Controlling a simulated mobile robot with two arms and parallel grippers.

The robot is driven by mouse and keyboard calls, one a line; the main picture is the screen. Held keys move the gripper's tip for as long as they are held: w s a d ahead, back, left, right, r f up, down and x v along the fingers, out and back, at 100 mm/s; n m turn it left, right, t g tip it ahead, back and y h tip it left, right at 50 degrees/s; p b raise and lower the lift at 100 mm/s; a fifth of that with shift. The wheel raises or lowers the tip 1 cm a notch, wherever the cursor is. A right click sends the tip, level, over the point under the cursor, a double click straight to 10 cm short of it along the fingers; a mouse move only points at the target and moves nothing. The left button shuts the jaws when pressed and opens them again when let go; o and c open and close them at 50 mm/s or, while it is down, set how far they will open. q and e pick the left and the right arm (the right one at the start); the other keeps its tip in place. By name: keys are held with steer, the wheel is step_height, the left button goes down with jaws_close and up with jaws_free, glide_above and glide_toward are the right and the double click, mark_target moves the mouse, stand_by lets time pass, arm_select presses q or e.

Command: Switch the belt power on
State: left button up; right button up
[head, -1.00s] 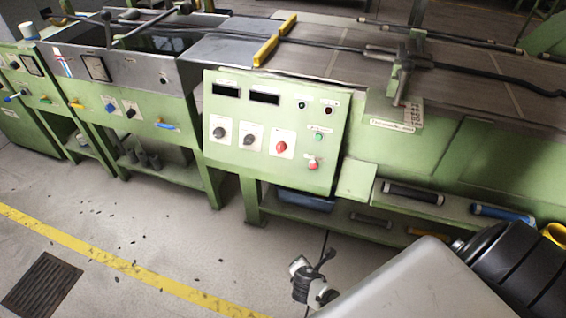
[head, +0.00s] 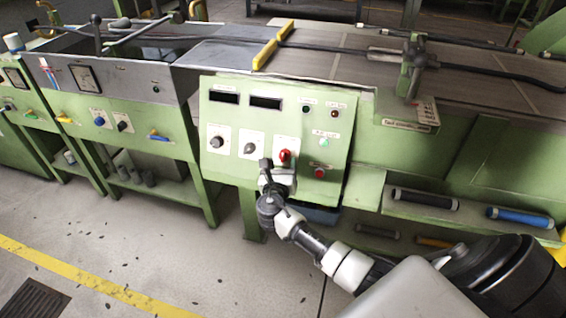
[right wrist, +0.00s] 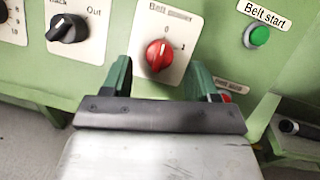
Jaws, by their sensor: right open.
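The belt power switch is a red rotary knob on a white plate; it shows in the head view (head: 285,155) and the right wrist view (right wrist: 158,55). The plate's label is partly legible, with marks 0 and 1. The knob's white line points up, toward the 0. My right gripper (head: 277,168) is in front of the panel, just below the knob. In the right wrist view, its green fingers (right wrist: 160,80) are spread apart, one on each side below the knob, with nothing between them. My left gripper is out of view.
A black Back/Out knob (right wrist: 68,33) is left of the switch. A green Belt start button (right wrist: 259,37) is to the right. A red button (head: 320,173) sits lower right, partly hidden by a finger in the wrist view. The floor before the panel is clear.

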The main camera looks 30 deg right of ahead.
steer(key=shift+x, duration=1.15)
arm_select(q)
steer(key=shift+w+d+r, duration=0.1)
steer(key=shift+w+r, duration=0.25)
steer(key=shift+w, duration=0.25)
arm_select(e)
steer(key=c, duration=0.9)
